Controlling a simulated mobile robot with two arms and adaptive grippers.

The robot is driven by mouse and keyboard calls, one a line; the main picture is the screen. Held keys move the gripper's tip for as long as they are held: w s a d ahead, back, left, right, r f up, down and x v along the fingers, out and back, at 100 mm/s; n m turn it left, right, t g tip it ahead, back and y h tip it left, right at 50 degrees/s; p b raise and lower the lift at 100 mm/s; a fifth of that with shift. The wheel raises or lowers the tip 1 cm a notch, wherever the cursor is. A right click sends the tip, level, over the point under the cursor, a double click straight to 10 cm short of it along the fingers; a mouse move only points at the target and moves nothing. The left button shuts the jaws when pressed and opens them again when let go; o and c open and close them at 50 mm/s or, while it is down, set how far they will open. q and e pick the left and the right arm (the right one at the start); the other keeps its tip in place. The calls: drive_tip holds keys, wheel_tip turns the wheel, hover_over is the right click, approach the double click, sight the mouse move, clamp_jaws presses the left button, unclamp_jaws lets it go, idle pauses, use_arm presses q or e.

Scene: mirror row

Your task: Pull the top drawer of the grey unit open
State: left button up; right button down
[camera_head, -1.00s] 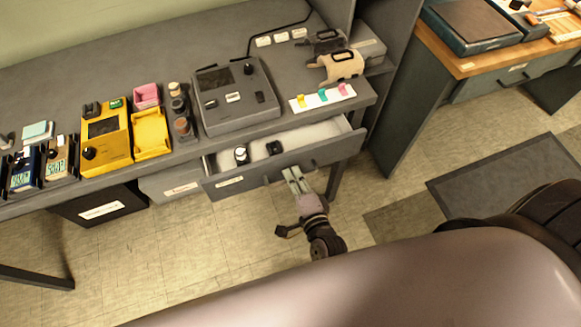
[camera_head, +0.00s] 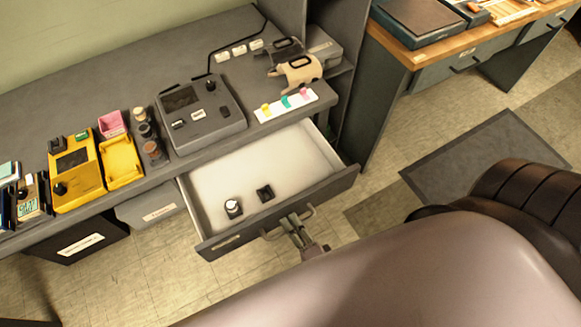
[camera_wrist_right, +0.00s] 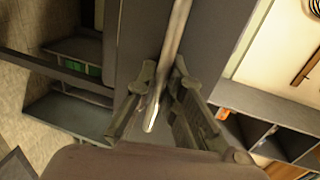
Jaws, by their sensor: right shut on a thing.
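The top drawer (camera_head: 345,180) of the grey unit (camera_head: 100,205) is pulled well out, and its pale inside shows. Inside it lie a small round black-and-white item (camera_head: 233,208) and a small black block (camera_head: 265,193). My right gripper (camera_head: 292,222) is shut on the drawer's bar handle, near the middle of the front. In the right wrist view the handle (camera_wrist_right: 180,35) runs between the two fingers (camera_wrist_right: 155,105). My left gripper is in neither view.
On the worktop stand a grey device (camera_head: 203,115), a yellow device (camera_head: 75,173), a yellow tray (camera_head: 121,160) and a white strip with coloured tabs (camera_head: 286,104). A label-fronted grey box (camera_head: 150,207) is under the worktop. A wooden-topped bench (camera_head: 440,55) stands at the right. A dark mat (camera_head: 480,160) lies on the floor.

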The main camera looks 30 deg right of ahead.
drive_tip(key=c, duration=2)
unclamp_jaws()
drive_tip(key=shift+s, duration=0.2)
drive_tip(key=v, duration=1.1)
drive_tip(key=shift+s, duration=0.35)
